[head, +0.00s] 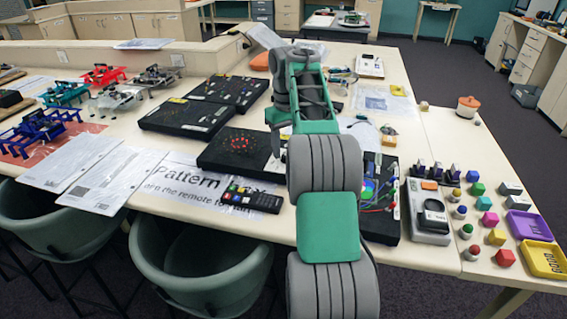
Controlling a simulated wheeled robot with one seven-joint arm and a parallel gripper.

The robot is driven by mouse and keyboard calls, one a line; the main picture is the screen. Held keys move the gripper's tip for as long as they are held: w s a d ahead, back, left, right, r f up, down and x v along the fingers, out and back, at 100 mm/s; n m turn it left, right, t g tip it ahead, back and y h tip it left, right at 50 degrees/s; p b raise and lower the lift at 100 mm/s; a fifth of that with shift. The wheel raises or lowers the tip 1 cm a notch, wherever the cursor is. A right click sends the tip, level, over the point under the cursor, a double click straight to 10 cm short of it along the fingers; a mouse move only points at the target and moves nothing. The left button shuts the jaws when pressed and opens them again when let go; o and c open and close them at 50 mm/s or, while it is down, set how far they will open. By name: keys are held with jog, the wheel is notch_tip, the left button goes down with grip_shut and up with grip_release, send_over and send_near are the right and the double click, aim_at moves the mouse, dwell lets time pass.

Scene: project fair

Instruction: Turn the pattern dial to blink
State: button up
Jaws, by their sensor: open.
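My gripper (276,141) hangs from the far end of my arm, small and partly hidden by my own links. It points down over the right part of a black board with red lights (236,150), and nothing shows held in it. I cannot tell whether it touches the board. No pattern dial can be made out clearly; my arm covers part of this area. A paper sign reading "Pattern" (190,180) lies in front of the board. A black remote (252,198) with coloured buttons lies on it.
Two more black boards (187,116) (228,91) lie behind. Another board with glowing lights and wires (380,190) is right of my arm. Coloured blocks (490,218), a purple tray (529,226) and a yellow tray (543,259) stand at the right. Green chairs (200,262) line the front edge.

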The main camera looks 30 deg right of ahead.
notch_tip(320, 180, down, 2)
jog(key=shift+f+b, duration=0.1)
jog(key=shift+b, duration=0.35)
grip_shut()
